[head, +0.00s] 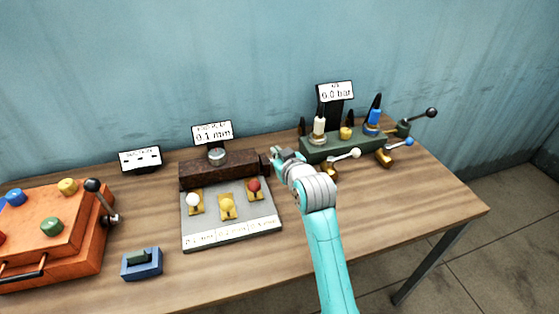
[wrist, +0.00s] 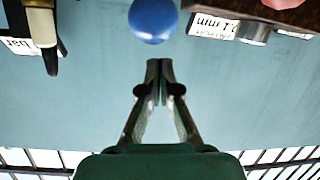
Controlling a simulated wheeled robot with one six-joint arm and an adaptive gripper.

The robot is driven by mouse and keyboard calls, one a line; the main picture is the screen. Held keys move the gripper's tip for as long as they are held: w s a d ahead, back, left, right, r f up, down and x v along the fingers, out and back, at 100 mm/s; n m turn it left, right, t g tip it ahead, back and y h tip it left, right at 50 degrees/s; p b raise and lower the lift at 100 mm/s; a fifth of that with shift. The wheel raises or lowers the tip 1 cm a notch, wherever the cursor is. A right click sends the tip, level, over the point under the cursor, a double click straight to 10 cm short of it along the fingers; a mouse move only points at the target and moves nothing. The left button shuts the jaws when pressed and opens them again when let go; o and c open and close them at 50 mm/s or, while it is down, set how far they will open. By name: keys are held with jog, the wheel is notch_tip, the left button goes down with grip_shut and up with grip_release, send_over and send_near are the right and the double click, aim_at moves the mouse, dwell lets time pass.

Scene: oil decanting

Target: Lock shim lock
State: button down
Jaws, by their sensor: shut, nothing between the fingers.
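The shim station has a dark brown block (head: 208,172) behind a grey plate (head: 232,232). White (head: 192,200), yellow (head: 227,206) and red (head: 254,185) knobs stand on brass pieces on the plate. My gripper (head: 279,152) is at the block's right end. In the wrist view my gripper (wrist: 160,72) is shut and empty, its tips just short of a blue ball knob (wrist: 153,20), with a small gap in the picture. I cannot make out this knob in the head view, where my gripper covers that spot. I cannot tell whether it is the shim lock's handle.
A green valve bench (head: 350,146) with levers and a 0.0 bar display (head: 335,91) is close on the right. An orange box (head: 45,235) and a small blue block (head: 142,264) are at left.

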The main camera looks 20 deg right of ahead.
jog(key=shift+w+a+r, duration=0.1)
jog(key=shift+w+r, duration=0.2)
jog(key=shift+r, duration=0.4)
jog(key=f+v, duration=0.1)
jog(key=v, duration=0.8)
jog(key=shift+s+f, duration=0.2)
jog(key=shift+s, duration=0.45)
